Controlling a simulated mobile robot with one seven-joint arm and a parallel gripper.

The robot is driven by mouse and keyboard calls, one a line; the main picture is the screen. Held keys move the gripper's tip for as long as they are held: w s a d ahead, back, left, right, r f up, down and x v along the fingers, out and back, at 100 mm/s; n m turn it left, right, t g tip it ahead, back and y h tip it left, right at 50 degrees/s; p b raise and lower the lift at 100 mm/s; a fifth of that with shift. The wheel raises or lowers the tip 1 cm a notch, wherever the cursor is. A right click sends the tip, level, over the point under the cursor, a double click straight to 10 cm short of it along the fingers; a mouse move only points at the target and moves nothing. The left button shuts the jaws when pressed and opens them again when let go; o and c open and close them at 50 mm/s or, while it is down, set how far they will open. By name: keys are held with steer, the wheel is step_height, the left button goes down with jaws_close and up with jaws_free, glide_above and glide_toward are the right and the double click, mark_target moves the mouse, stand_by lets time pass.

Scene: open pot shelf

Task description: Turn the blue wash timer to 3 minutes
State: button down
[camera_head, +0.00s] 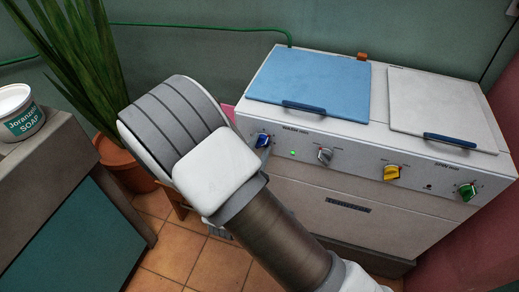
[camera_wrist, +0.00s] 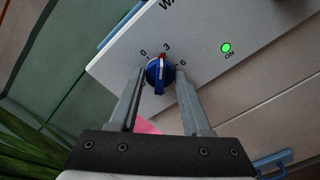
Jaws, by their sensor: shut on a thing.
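The blue wash timer (camera_wrist: 159,79) is a round knob on the white control panel, with the marks 0, 3 and 6 around it. Its red-tipped pointer lies at about the 3 mark in the wrist view. My gripper (camera_wrist: 160,73) is shut on the timer, one grey finger on each side of it. In the head view the timer (camera_head: 262,140) shows at the left end of the panel. My wrist and arm hide most of the gripper there.
The twin-tub washer (camera_head: 340,206) has a blue lid (camera_head: 310,82) and a white lid (camera_head: 440,108). Grey (camera_head: 325,156), yellow (camera_head: 391,173) and green (camera_head: 467,191) knobs sit further right. A green light (camera_wrist: 226,48) is lit. A potted plant (camera_head: 130,160) and soap tub (camera_head: 18,112) stand left.

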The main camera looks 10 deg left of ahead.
steer(key=shift+m, duration=0.4)
steer(key=shift+c, duration=1.8)
jaws_free()
steer(key=s+a+p, duration=0.1)
steer(key=s+p, duration=0.1)
steer(key=s, duration=1.5)
steer(key=shift+s+a+p, duration=0.2)
steer(key=shift+s+p, duration=0.05)
steer(key=shift+p, duration=0.05)
